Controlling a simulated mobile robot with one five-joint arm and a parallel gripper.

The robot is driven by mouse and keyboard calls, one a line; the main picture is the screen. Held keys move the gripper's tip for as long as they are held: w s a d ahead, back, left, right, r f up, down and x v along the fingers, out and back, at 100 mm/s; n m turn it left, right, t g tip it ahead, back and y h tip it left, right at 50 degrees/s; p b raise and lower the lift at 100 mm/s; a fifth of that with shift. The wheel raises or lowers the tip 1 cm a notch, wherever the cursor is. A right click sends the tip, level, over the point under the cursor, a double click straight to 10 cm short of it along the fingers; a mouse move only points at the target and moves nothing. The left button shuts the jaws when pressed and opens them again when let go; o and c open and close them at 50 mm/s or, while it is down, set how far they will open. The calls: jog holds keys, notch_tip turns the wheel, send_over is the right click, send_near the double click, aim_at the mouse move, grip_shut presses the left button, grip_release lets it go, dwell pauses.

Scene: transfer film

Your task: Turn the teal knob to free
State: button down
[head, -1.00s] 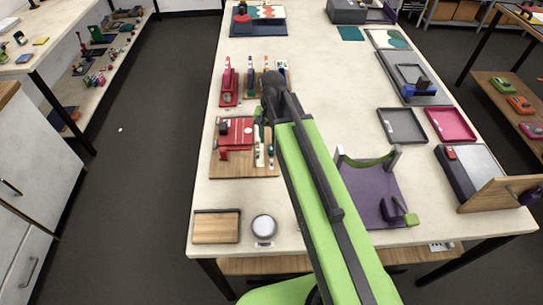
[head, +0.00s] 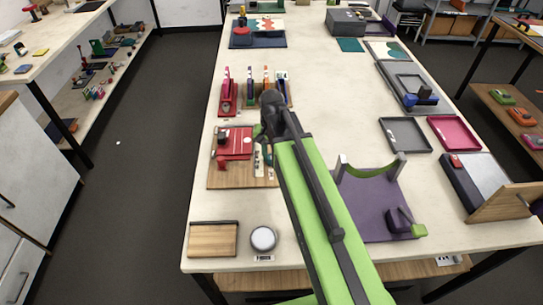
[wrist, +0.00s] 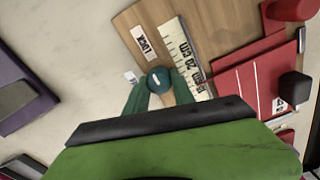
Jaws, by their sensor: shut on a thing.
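The teal knob (wrist: 158,79) shows in the wrist view as a round cap with a short white mark, on a wooden board (wrist: 185,22). My gripper (wrist: 159,92) has its two dark teal fingers on either side of the knob, shut on it. A white label reading LOCK (wrist: 143,40) lies just above the knob. A smaller white label (wrist: 130,77) lies to its left, too small to read. In the head view my gripper (head: 262,132) is over the right side of the board (head: 222,179), and the knob is hidden behind my arm.
A ruler strip (wrist: 183,60) lies right of the knob, with a red plate (wrist: 245,95) and dark block (wrist: 295,87) beyond. In the head view, a purple stand (head: 370,205) is right of my arm. A round white-topped item (head: 263,238) and wooden tray (head: 212,239) are in front.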

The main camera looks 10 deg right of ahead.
dwell(0.3)
jog(key=n, duration=0.8)
jog(key=shift+a+n, duration=0.15)
jog(key=shift+n, duration=0.15)
jog(key=n, duration=0.4)
jog(key=shift+n, duration=0.3)
jog(key=n, duration=0.4)
jog(key=shift+s+a+n, duration=0.1)
jog(key=shift+s+n, duration=0.05)
jog(key=shift+n, duration=0.15)
